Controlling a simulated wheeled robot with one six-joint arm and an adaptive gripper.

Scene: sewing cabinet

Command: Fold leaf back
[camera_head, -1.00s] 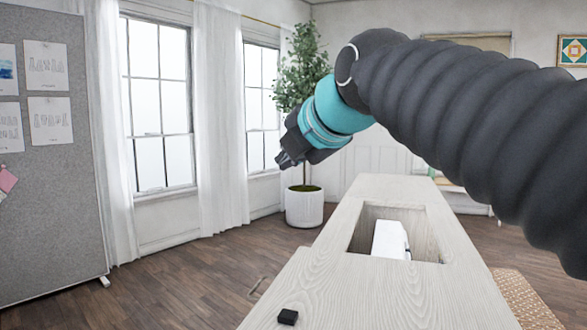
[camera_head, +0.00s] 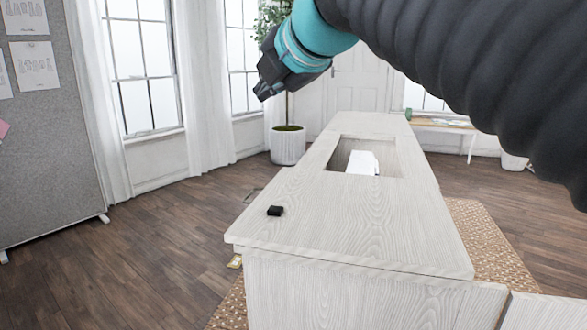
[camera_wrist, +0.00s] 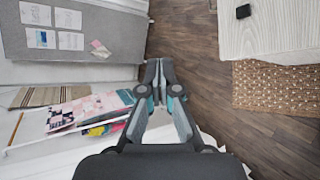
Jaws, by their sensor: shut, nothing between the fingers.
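The pale wood sewing cabinet (camera_head: 340,225) stands ahead of me, its top lying flat around a rectangular opening. A white machine part (camera_head: 362,162) sits down in that opening. I cannot tell for sure which panel of the top is the leaf. A small black block (camera_head: 275,211) is on the near left of the top. My gripper (camera_head: 262,92) is shut and empty, in the air above and left of the cabinet, apart from it. In the wrist view my gripper (camera_wrist: 159,68) is over the floor, with the cabinet top (camera_wrist: 275,30) at the upper right.
A potted plant (camera_head: 288,146) stands by the windows behind the cabinet. A grey pin board (camera_head: 45,130) is at the left. A patterned rug (camera_head: 475,228) lies under the cabinet. Bare wood floor (camera_head: 140,240) is open to the left.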

